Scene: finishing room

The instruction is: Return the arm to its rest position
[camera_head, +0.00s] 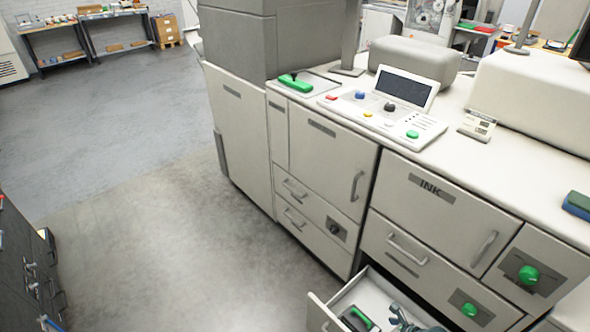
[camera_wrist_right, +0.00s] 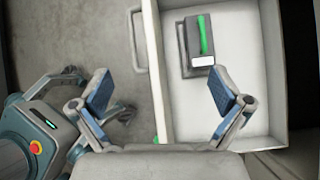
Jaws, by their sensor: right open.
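In the head view, part of my right gripper (camera_head: 403,320) shows at the bottom edge, over the open drawer (camera_head: 372,291). The green-topped block (camera_head: 357,319) lies left of it. My left gripper is not in view.
The pulled-out drawer juts from a long grey machine with an INK door (camera_head: 430,187), green knobs (camera_head: 528,274) and bar handles. A control panel (camera_head: 385,112) and a green-handled item (camera_head: 295,84) are on top. A dark cabinet (camera_head: 25,270) stands at left. Floor between is clear.

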